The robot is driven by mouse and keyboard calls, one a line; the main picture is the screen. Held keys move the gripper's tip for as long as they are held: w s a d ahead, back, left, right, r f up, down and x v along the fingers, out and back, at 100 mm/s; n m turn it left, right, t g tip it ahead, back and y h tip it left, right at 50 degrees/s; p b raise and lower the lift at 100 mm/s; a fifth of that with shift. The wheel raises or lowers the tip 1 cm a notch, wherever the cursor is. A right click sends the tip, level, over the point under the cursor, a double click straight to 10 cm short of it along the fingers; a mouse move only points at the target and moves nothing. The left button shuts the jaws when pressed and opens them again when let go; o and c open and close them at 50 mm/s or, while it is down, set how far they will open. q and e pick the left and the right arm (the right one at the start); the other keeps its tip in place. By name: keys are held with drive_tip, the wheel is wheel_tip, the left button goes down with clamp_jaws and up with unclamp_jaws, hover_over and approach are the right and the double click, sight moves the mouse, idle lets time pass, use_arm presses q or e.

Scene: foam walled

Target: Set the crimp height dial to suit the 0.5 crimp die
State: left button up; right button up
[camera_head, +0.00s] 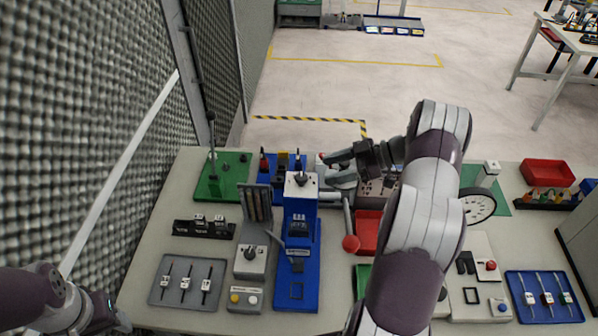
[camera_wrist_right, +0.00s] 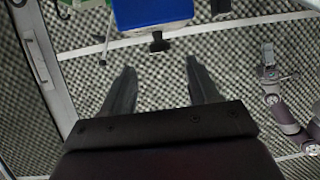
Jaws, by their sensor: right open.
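A blue press (camera_head: 298,215) stands upright in the middle of the bench. Its white top carries a dark knob (camera_head: 301,179). I cannot read any dial markings. A black rack (camera_head: 181,228) holds small labelled blocks (camera_head: 210,221); their numbers are too small to read. My right gripper (camera_head: 331,167) is open and empty, just right of the press top and apart from it. It also shows open in the right wrist view (camera_wrist_right: 160,66). My left gripper (camera_head: 112,314) is low at the left, its jaws unclear.
A red-knobbed lever (camera_head: 350,243) stands right of the press. A grey tray (camera_head: 157,293) with labelled tools lies front left, a blue tray (camera_head: 536,314) front right. A green base with an upright rod (camera_head: 211,135) stands back left.

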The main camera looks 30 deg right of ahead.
sight(304, 177)
drive_tip(key=p+x, duration=0.1)
drive_tip(key=x, duration=0.3)
drive_tip(key=p+x, duration=0.2)
drive_tip(key=x, duration=0.2)
drive_tip(key=shift+w+a+r, duration=0.1)
drive_tip(key=shift+r, duration=0.1)
drive_tip(key=shift+w+a+f, duration=0.15)
drive_tip(key=shift+a+f, duration=0.1)
drive_tip(key=shift+f, duration=0.1)
drive_tip(key=shift+a, duration=0.1)
drive_tip(key=c, duration=1)
